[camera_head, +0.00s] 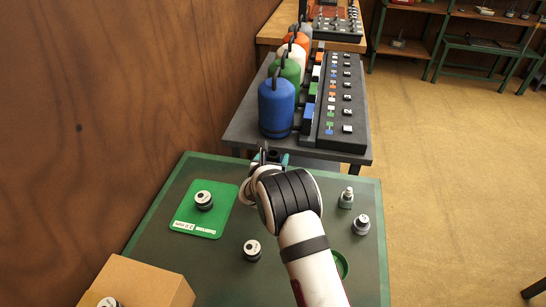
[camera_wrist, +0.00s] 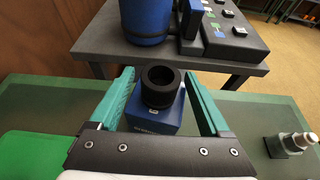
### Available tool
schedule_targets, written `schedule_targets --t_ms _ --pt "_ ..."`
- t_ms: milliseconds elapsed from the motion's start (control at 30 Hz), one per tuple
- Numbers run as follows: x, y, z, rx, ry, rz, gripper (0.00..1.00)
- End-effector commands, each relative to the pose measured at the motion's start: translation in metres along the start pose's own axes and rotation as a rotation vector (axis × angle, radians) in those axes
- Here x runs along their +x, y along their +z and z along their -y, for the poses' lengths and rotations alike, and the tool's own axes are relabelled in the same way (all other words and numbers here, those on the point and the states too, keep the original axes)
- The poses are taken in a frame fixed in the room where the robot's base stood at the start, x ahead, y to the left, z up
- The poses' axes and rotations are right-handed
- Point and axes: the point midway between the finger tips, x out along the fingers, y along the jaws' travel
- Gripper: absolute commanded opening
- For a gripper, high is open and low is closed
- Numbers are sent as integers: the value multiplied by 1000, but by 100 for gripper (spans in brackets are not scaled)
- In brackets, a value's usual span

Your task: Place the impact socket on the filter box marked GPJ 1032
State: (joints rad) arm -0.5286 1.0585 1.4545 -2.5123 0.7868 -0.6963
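In the wrist view a black, hollow cylindrical socket (camera_wrist: 160,88) stands upright on a blue box (camera_wrist: 153,123). The box carries small white print on its front that I cannot read. My gripper (camera_wrist: 160,76) is open, its two teal fingers on the left and right of the socket, with a gap showing on each side. In the head view my gripper (camera_head: 268,156) is at the far edge of the green table, and my wrist mostly hides the socket and box.
The green table (camera_head: 205,262) also holds a green mat (camera_head: 188,215) with a dark and silver part (camera_head: 203,200) on it, further metal parts (camera_head: 252,250) and a cardboard box (camera_head: 140,285). A grey bench (camera_head: 243,128) with coloured bottles stands just beyond.

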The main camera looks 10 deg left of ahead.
Motion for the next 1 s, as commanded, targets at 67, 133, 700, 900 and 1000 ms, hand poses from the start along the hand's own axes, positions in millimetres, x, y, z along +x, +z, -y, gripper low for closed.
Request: schedule_targets --t_ms 67,133,700,900,1000 --pt "0 0 0 0 0 0 81" --pt "0 0 0 0 0 0 81" --pt "-94 3 -1 -1 3 1 81" --pt "-120 3 0 0 1 0 81" --pt "-122 3 0 1 0 1 81"
